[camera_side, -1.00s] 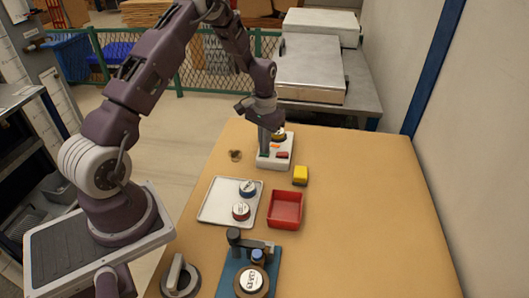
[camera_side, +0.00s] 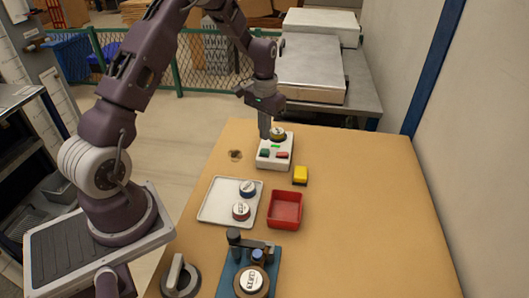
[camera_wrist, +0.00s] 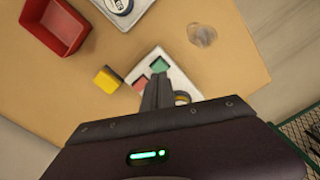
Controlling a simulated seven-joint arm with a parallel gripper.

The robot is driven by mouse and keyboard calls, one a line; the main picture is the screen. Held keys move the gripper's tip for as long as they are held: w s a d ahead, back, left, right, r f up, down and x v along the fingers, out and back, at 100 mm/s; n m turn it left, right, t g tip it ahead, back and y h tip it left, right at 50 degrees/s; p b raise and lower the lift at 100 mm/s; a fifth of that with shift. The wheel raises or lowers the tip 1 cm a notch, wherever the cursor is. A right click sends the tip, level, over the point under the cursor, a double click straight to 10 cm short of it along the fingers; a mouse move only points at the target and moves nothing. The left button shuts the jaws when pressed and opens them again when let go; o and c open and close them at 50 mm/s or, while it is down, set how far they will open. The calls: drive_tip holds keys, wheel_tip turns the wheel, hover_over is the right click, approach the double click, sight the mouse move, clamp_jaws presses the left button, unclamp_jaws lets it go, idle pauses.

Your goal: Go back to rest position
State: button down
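A yellow block (camera_side: 300,174) is right of the box. In front are a white tray (camera_side: 218,203) with blue and red round meters, a red bin (camera_side: 285,209) and a blue fixture (camera_side: 232,272) holding a meter. A round transparent item (camera_wrist: 203,34) lies left of the box.

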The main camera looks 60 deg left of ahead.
drive_tip(key=shift+r, duration=0.45)
drive_tip(key=shift+r, duration=0.2)
drive_tip(key=s+d+r+m+t, duration=0.1)
drive_tip(key=s+d+r, duration=0.45)
drive_tip(key=r, duration=0.35)
drive_tip(key=s+d+r+m+t, duration=0.15)
drive_tip(key=s+d+r, duration=0.35)
drive_tip(key=r, duration=0.5)
drive_tip(key=s+d+r+t, duration=0.1)
drive_tip(key=s+d, duration=0.3)
drive_tip(key=s, duration=0.4)
drive_tip(key=s+d+r+t, duration=0.1)
drive_tip(key=s+d+t, duration=0.1)
drive_tip(key=s, duration=0.6)
drive_tip(key=shift+s+d+r, duration=0.3)
drive_tip(key=shift+d, duration=0.55)
